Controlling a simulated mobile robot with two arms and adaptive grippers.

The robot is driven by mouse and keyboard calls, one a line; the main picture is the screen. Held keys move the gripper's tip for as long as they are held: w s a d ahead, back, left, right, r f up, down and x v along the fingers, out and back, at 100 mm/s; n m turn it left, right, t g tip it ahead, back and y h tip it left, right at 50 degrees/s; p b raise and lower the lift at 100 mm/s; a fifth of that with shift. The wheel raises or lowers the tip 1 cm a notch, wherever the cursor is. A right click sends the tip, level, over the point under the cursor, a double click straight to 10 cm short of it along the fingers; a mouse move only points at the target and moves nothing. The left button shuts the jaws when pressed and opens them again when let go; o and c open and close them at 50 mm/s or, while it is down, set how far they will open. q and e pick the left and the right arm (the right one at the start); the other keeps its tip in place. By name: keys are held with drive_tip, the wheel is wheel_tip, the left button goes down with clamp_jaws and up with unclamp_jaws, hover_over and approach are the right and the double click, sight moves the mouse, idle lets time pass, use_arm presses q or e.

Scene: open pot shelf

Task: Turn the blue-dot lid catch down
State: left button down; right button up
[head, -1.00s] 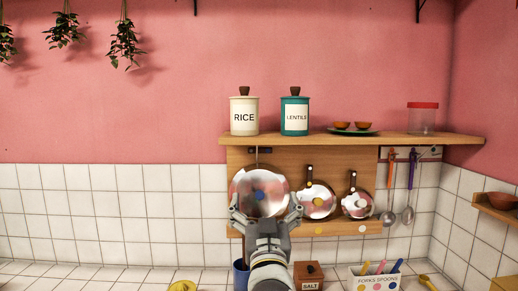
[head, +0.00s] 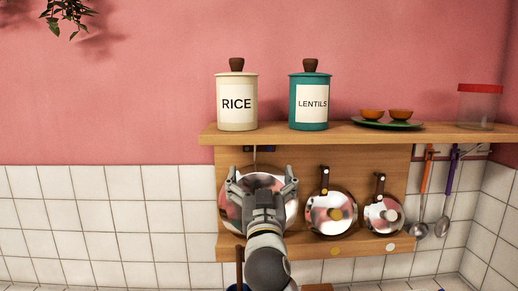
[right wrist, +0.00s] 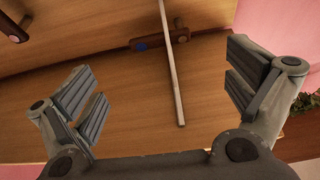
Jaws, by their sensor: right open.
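The blue-dot catch is a short brown bar (right wrist: 148,43) with a blue dot at one end, lying across the wooden panel in the right wrist view. In the head view a dark bar (head: 262,149) shows level above the large round lid (head: 230,212). A thin pale strip (right wrist: 172,70) crosses the bar in the right wrist view. My right gripper (head: 262,178) is open in front of the large lid and hides its middle. The catch lies beyond its spread fingers (right wrist: 162,85), apart from them. My left gripper is out of view.
Two smaller lids (head: 318,217) (head: 374,223) stand to the right under upright brown bars. The shelf (head: 350,134) above holds a rice jar (head: 237,103), a lentils jar (head: 310,103) and bowls on a plate. Ladles (head: 445,205) hang at right. White tiles at left are clear.

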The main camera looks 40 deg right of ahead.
sight(259, 150)
drive_tip(key=p+x, duration=0.3)
drive_tip(key=x, duration=0.5)
drive_tip(key=shift+w+d+r, duration=0.2)
drive_tip(key=shift+d, duration=0.05)
drive_tip(key=shift+w+d+r, duration=0.1)
drive_tip(key=shift+w+d, duration=0.05)
drive_tip(key=shift+w, duration=0.05)
